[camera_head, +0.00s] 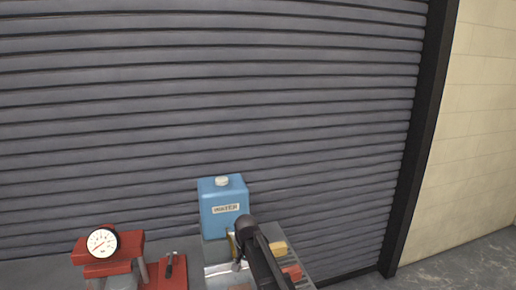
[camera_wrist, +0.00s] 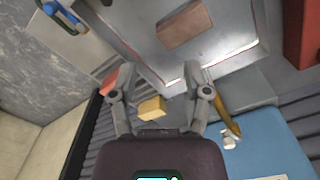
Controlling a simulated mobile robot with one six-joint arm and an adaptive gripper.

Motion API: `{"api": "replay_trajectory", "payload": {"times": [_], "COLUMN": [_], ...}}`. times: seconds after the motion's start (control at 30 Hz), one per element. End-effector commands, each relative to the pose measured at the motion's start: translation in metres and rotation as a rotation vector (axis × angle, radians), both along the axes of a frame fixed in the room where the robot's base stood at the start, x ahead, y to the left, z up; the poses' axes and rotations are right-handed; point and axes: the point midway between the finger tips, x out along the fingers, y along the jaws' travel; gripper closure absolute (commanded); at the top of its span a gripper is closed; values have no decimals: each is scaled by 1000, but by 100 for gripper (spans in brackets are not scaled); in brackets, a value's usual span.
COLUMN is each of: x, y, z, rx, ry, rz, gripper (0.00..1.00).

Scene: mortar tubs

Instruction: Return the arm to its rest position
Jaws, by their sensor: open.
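My gripper (camera_wrist: 158,68) shows in the wrist view with its two fingers spread apart and nothing between the tips. It points down over a grey metal tray. A yellow block (camera_wrist: 152,108) appears below and between the fingers, apart from them. In the head view my dark arm reaches up from the bottom edge, in front of the blue water container (camera_head: 222,210). It hides part of the worktop, and my fingers are hard to make out there.
A red scale with a round dial (camera_head: 103,243) stands at the lower left, beside a red board (camera_head: 168,272). The wrist view shows a brownish block (camera_wrist: 184,24) on the tray, a wooden handle (camera_wrist: 226,118) and a blue-handled tool (camera_wrist: 64,17). A grey roller shutter (camera_head: 200,100) stands behind.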

Motion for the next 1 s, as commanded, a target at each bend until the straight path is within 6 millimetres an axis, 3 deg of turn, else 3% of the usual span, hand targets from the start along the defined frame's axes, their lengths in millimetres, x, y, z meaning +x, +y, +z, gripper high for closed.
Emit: {"api": "replay_trajectory", "payload": {"times": [0.27, 0.4, 0.6, 0.8, 1.0], "x": [-49, -90, -144, -174, -178], "y": [-74, -124, -179, -205, -210], "z": [-18, -31, -45, -52, -52], "rx": [-1, -1, -1, -1, -1], "ry": [0, 0, 0, 0, 0], "rz": [70, 131, 215, 265, 278], "gripper": [38, 38, 38, 38, 38]}}
